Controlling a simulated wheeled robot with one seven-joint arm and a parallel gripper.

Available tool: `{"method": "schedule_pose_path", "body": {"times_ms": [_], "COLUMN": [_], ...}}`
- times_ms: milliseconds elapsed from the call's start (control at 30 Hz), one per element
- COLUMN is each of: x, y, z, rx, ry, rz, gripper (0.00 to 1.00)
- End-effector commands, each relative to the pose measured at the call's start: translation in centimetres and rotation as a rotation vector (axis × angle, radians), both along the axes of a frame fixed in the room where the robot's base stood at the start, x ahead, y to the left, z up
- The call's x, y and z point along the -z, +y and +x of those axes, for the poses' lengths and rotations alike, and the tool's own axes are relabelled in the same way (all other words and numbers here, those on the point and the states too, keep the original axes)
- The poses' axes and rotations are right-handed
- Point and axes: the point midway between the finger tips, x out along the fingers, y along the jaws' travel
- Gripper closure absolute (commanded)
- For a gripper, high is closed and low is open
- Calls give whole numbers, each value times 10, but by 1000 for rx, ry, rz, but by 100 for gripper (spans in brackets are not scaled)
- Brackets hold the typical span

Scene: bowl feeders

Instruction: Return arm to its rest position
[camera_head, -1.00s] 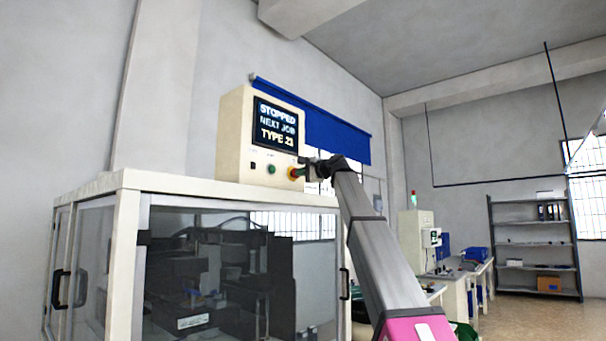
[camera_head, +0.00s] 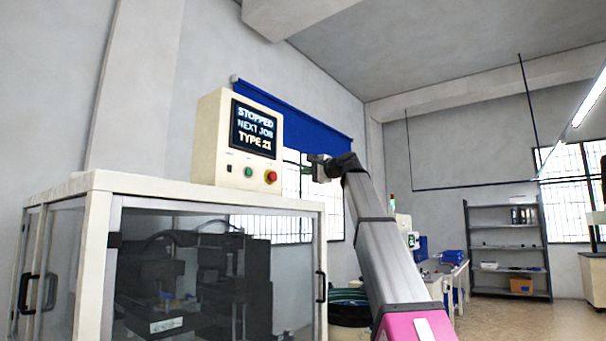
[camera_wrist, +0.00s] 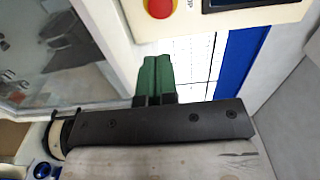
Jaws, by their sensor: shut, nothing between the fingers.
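My arm reaches up from the bottom right of the head view. My gripper (camera_head: 311,158) is at its upper end, to the right of the control box (camera_head: 238,140) and apart from it. In the wrist view my gripper's green fingers (camera_wrist: 153,76) lie side by side, shut, with nothing held. The control box screen (camera_head: 254,130) reads "STOPPED NEXT JOB TYPE 21". Its red button (camera_head: 270,176) and green button (camera_head: 248,172) are in plain view. The red button also shows at the top of the wrist view (camera_wrist: 160,7).
The control box stands on a glass-walled machine cabinet (camera_head: 150,195) at left. A dark green round bowl (camera_head: 349,306) is partly hidden behind my arm. A work table (camera_head: 455,272) and metal shelves (camera_head: 507,245) stand farther back. Open floor shows at lower right.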

Motion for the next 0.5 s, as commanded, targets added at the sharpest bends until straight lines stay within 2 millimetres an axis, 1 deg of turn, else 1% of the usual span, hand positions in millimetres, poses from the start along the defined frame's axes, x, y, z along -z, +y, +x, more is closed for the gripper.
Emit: {"method": "schedule_pose_path", "body": {"times_ms": [433, 500], "x": [0, 5], "y": [0, 0], "z": [0, 2], "rx": [0, 2], "ry": [0, 2], "rz": [0, -5], "gripper": [100, 100]}}
